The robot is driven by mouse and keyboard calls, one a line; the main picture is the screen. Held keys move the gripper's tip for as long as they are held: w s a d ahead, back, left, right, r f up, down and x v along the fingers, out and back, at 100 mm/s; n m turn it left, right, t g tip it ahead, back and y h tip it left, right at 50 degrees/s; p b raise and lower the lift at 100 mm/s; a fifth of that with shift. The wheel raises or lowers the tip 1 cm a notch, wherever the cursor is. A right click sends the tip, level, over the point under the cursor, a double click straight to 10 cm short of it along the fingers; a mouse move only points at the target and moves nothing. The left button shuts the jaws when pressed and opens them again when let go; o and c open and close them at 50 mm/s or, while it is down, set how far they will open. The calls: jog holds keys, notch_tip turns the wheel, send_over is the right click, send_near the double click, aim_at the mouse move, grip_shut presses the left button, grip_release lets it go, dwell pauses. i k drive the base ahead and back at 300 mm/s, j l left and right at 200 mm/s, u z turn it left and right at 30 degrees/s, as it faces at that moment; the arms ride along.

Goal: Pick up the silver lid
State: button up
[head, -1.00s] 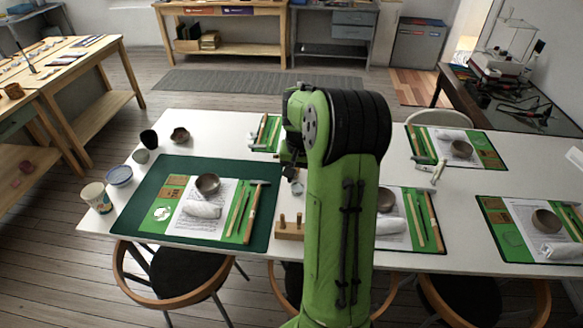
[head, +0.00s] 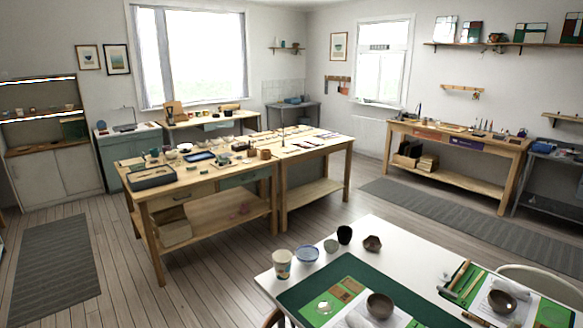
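My gripper and arm are out of view. I cannot clearly make out the silver lid. A small pale round shape (head: 324,307) shows on the green area at the left of the dark green mat (head: 302,288), but it is too small to tell whether it is a lid or a print. The mat lies on the white table (head: 405,262) at the bottom right.
A patterned cup (head: 282,263), a blue bowl (head: 307,254), a black cup (head: 344,235) and a brown bowl (head: 372,243) stand along the white table's far left edge. Wooden workbenches (head: 215,185) covered with small items stand at centre left. Open wooden floor (head: 215,285) lies between.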

aim_at(443, 278)
jog(key=z, duration=1.35)
